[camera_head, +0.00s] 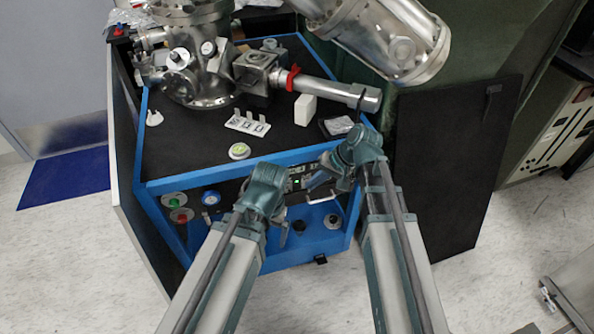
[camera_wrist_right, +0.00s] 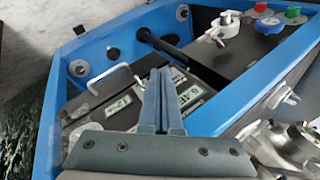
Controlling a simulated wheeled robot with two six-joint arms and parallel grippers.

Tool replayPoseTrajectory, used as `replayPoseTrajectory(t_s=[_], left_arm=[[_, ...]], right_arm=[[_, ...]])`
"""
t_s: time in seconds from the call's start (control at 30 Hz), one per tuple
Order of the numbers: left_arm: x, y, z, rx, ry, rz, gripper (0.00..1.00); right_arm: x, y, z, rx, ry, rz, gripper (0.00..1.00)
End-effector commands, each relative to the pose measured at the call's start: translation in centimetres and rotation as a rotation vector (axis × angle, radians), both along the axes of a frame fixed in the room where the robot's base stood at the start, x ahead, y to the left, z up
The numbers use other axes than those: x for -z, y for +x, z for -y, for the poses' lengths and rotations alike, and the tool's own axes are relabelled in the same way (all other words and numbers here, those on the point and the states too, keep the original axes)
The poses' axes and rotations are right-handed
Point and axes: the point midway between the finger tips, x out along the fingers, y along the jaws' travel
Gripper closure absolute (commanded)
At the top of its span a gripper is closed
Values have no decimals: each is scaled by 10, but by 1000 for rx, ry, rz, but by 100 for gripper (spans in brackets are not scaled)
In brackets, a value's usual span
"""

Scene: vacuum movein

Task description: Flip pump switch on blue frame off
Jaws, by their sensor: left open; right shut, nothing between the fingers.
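The blue frame (camera_head: 200,180) has a black top and a front recess with a pump controller (camera_head: 298,183) that shows a small green light. In the right wrist view the controller's dark face (camera_wrist_right: 120,103) has pale label plates and a white handle. I cannot make out which part is the pump switch. My right gripper (camera_head: 318,181) is at the controller's right part; its fingers (camera_wrist_right: 160,75) are shut together and empty, in front of the controller face. Contact is not clear. My left gripper (camera_head: 277,217) is open at the front of the frame, left of the controller, its fingertips partly hidden.
Green and red buttons (camera_head: 175,203) and a blue knob (camera_head: 211,198) sit on the frame's left front. Steel vacuum chambers (camera_head: 205,75) stand on the black top. A dark panel (camera_head: 450,160) stands at the right. The floor in front is open.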

Motion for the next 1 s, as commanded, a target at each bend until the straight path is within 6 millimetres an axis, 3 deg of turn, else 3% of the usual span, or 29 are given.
replayPoseTrajectory(t_s=[0.03, 0.2, 0.6, 0.77, 1.0], left_arm=[[-12, 0, 0, 0, -1, 0, 4], [-19, 0, 0, -1, -2, -1, 4], [-19, 0, 0, -1, -2, -1, 4], [-9, 0, 0, -1, -2, -1, 4], [24, 0, 0, -1, -2, -1, 4]], right_arm=[[-15, 9, 5, 26, 27, 5, 100], [-30, 21, 11, 69, 82, 16, 100], [-30, 23, 11, 77, 91, 17, 100], [-20, 25, 7, 75, 90, 17, 100], [13, 32, -14, 75, 91, 18, 100]])
